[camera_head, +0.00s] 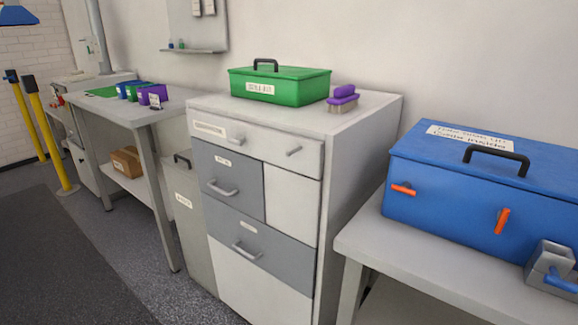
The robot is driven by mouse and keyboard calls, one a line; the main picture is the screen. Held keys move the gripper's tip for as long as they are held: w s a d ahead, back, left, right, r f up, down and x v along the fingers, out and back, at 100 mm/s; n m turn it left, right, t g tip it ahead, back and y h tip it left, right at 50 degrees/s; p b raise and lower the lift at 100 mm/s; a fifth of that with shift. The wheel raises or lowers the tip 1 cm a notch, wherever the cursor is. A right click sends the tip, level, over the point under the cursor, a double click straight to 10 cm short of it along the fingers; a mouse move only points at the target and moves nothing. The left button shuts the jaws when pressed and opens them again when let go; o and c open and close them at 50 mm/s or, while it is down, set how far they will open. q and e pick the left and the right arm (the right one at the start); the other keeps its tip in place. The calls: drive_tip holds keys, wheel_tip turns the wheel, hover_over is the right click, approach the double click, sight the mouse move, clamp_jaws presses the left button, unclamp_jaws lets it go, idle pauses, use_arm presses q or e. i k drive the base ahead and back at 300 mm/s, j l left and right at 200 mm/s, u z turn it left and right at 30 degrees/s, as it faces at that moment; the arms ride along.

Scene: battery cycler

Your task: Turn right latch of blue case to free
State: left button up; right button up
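The blue case (452,205) stands closed on the light grey table at the right, partly cut off by the picture's right edge. It has a black handle and a white label on its lid. Two orange latches show on its front. The right latch (503,221) stands nearly upright, slightly tilted. The left latch (403,189) lies nearly level. Neither of my grippers is in view.
A grey object with a blue part (545,265) stands in front of the case at the far right. A grey drawer cabinet (345,140) is left of the table, with a green box (300,91) and a purple brush (343,98) on top. Dark floor at left is clear.

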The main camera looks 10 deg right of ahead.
sight(502, 216)
drive_tip(key=z, duration=1.6)
